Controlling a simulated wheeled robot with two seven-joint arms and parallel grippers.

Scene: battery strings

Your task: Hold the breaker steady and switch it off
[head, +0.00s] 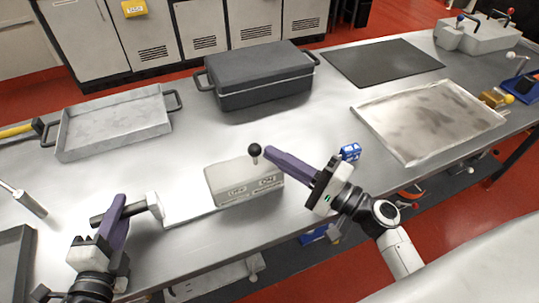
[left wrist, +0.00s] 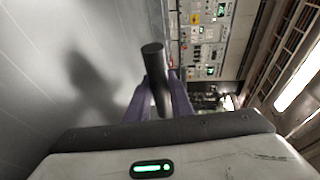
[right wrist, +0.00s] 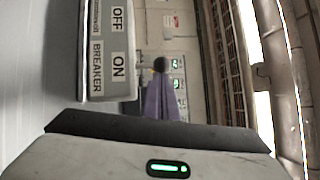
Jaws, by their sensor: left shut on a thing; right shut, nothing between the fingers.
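The breaker (head: 228,178) is a pale grey box with OFF and ON labels on its front. Its short lever with a black ball knob (head: 255,150) stands on top; its exact tilt is hard to tell. A flat pale plate reaches left from it to a white post with a dark bar handle (head: 103,218). My left gripper (head: 116,212) is shut on this handle, which also shows in the left wrist view (left wrist: 152,55). My right gripper (head: 271,153) is shut and empty, its tips just right of the knob. The right wrist view shows the knob (right wrist: 160,64) at the fingertips; contact is unclear.
A dark lidded case (head: 260,80) and a grey tray (head: 115,125) stand behind. A stained pale tray (head: 430,118) lies at the right, with a small blue object (head: 350,152) near it. The steel table (head: 190,135) is clear behind the breaker.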

